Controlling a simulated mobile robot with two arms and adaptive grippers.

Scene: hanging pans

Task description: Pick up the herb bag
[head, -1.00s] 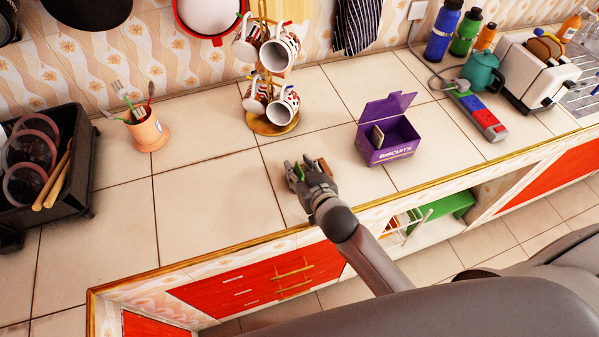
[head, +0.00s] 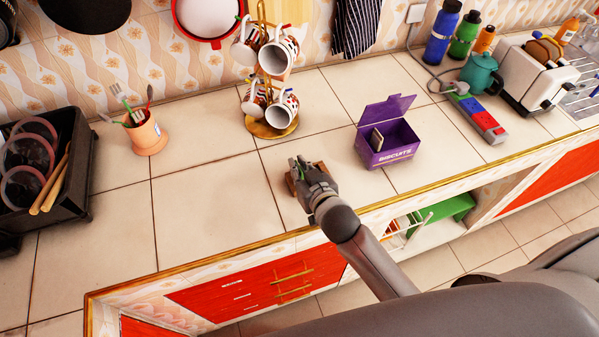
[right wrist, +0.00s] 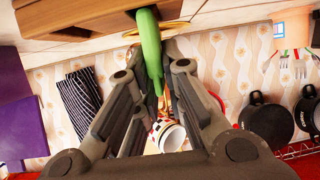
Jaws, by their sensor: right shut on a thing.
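My right gripper (head: 302,164) is low over the counter, beside a small brown wooden block (head: 291,185). In the right wrist view its fingers (right wrist: 158,78) are shut on a smooth, long green thing (right wrist: 150,45). The green thing reaches up to the wooden block (right wrist: 85,22), which rests on the counter; I cannot tell whether they are joined. No printing shows on it, so I cannot tell surely that it is the herb bag. In the head view my gripper mostly hides it. My left gripper is out of view.
A purple biscuit box (head: 395,145) stands open to the right. A mug stand (head: 270,128) with several mugs is behind. An orange utensil cup (head: 147,137) and a black rack (head: 75,160) are to the left. The counter between them is clear.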

